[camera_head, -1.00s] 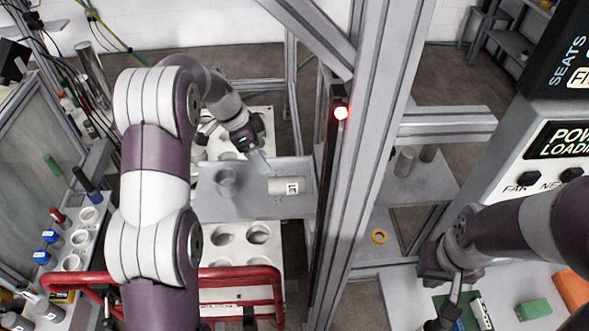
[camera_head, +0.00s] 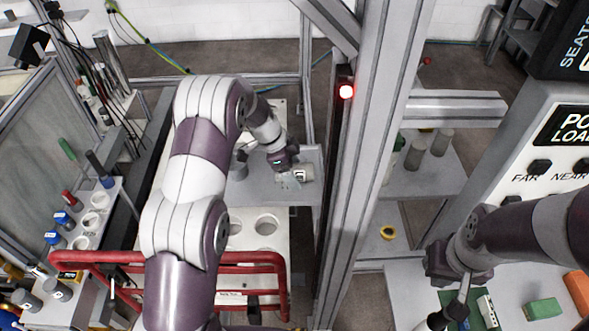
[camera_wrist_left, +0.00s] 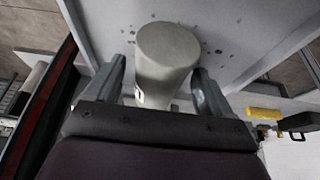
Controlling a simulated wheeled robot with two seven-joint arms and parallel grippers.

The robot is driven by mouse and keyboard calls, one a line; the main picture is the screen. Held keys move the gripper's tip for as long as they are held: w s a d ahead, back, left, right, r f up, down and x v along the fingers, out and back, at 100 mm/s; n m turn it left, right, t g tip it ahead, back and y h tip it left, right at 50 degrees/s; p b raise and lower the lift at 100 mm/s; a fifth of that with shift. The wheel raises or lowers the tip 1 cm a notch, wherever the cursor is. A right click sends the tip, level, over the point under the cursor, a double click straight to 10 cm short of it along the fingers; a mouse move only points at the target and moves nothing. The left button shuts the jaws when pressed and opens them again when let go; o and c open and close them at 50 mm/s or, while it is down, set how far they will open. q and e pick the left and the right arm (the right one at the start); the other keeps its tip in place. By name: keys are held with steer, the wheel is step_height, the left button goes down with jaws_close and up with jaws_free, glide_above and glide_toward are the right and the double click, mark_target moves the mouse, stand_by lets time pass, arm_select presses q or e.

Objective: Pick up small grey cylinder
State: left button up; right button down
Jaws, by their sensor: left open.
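In the left wrist view the cylinder (camera_wrist_left: 167,58) stands between the two fingers of my left gripper (camera_wrist_left: 160,85), which are open.
Another grey cylinder (camera_head: 238,168) stands on the plate at left. The metal post (camera_head: 362,170) rises close to the right of my left gripper. More cylinders (camera_head: 440,142) stand on a shelf beyond it. A red rail (camera_head: 170,257) crosses in front.

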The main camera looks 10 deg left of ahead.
arm_select(q)
steer(key=c, duration=1.2)
steer(key=shift+r, duration=0.15)
steer(key=shift+c, duration=1.2)
